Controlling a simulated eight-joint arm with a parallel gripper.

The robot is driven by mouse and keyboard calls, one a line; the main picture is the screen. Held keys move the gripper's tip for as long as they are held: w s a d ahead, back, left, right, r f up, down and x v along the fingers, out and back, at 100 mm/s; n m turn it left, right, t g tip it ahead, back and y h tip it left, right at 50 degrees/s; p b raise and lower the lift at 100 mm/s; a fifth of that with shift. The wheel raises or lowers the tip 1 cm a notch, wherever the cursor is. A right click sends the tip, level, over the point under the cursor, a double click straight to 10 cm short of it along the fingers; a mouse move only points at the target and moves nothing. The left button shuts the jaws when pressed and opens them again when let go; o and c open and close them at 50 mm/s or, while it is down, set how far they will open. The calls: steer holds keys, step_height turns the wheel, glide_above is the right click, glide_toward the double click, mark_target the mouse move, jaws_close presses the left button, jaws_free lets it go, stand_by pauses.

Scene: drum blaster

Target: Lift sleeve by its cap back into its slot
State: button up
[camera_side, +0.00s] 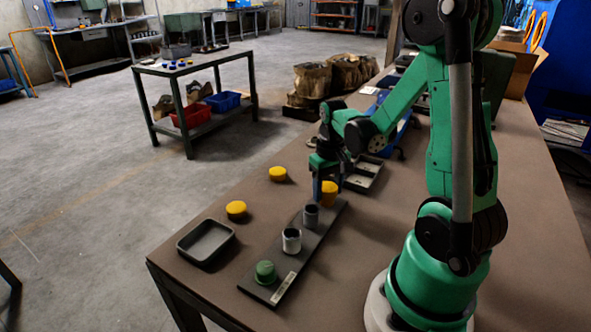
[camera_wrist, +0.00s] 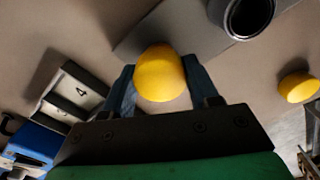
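A yellow cap (camera_side: 330,195) stands at the far end of the dark rack board (camera_side: 322,236) in the side view. My gripper (camera_side: 328,184) is over it, pointing down. In the wrist view the same yellow cap (camera_wrist: 160,74) sits between the two blue fingers of my gripper (camera_wrist: 162,84), with no clear gap on either side. The sleeve under this cap is mostly hidden, and I cannot tell how it sits in its slot. A dark open sleeve (camera_side: 311,216), a lighter open sleeve (camera_side: 291,241) and a green cap (camera_side: 265,273) follow along the board.
Two loose yellow caps (camera_side: 278,174) (camera_side: 236,209) lie on the table left of the board. An empty dark tray (camera_side: 205,242) is at the front left. Another tray (camera_side: 366,174), marked 4 in the wrist view (camera_wrist: 80,92), is behind my gripper.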

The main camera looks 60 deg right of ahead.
mark_target(328, 186)
jaws_close()
steer(key=shift+r, duration=3.5)
steer(key=w+d, duration=0.4)
steer(key=d, duration=0.8)
steer(key=shift+s+a, duration=0.1)
steer(key=shift+f, duration=0.1)
steer(key=shift+f, duration=3.6)
steer(key=o, duration=1.1)
jaws_free()
